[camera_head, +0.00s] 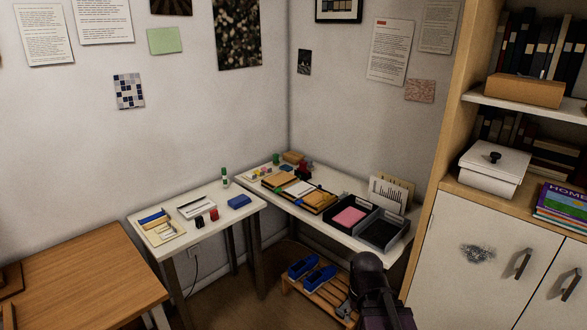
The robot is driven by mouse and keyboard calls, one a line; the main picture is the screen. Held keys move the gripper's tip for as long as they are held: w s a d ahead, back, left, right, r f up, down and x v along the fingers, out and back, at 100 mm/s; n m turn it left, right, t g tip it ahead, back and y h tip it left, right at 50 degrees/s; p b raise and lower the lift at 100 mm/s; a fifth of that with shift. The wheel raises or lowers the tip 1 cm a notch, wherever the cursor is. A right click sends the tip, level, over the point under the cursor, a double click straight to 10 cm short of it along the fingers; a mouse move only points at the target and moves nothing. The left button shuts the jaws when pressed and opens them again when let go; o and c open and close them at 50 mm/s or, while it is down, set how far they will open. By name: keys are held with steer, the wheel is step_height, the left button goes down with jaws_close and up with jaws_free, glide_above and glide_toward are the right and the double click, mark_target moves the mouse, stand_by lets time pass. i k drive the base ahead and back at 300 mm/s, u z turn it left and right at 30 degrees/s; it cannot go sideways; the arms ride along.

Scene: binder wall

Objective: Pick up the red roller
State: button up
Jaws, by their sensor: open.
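A small red object (213,214), which looks like the red roller, stands on the left white table (175,247) near its front edge. It is too small to make out its exact shape. A small black object (199,221) stands just left of it, and a blue block (239,201) lies to its right. Another small red and dark item (307,168) is at the back of the right white table; I cannot tell what it is. Part of my dark arm shows at the bottom, in front of the right table and well apart from the red object. I cannot make out my gripper's fingers.
The left table also holds a tray of stationery (159,228), a white box (197,206) and a green-capped bottle (225,177). Black trays (384,234) fill the right table's near end. Blue items lie on a low wooden rack (292,284). A wooden desk (75,270) is at left, a cabinet (440,250) at right.

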mark_target(302, 168)
steer(key=u, duration=0.75)
steer(key=i, duration=2.35)
steer(key=z, duration=0.75)
steer(key=i, duration=0.6)
steer(key=z, duration=0.35)
